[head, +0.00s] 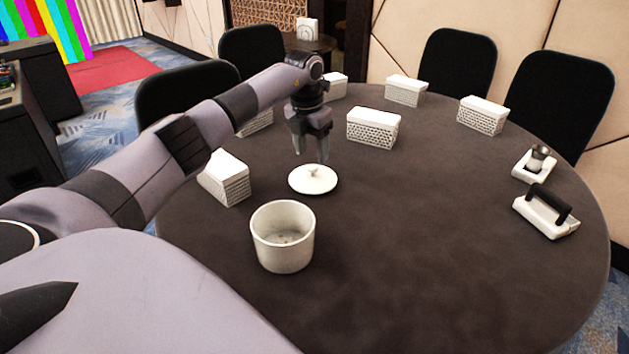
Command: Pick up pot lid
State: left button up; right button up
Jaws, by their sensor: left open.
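The white pot lid (313,180) lies flat on the dark round table, with a small knob in its middle. The white pot (283,238) stands open and upright nearer to me, a little left of the lid. My left gripper (311,158) points down above the lid, its fingers apart and empty. The fingertips are close over the knob; I cannot tell whether they touch it. My right gripper is not in view.
White patterned boxes stand on the round table (420,270), one left of the lid (226,178) and one behind it (373,128). A black-handled white object (546,212) and a small tray with a jar (536,163) are at right. The table's front right is clear.

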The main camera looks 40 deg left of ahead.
aim_at(313, 166)
pick_arm(q)
jog(key=f, duration=0.4)
jog(key=shift+w+a+f, duration=0.25)
jog(key=shift+w+f, duration=0.1)
jog(key=shift+w, duration=0.05)
grip_shut()
jog(key=shift+r, duration=0.1)
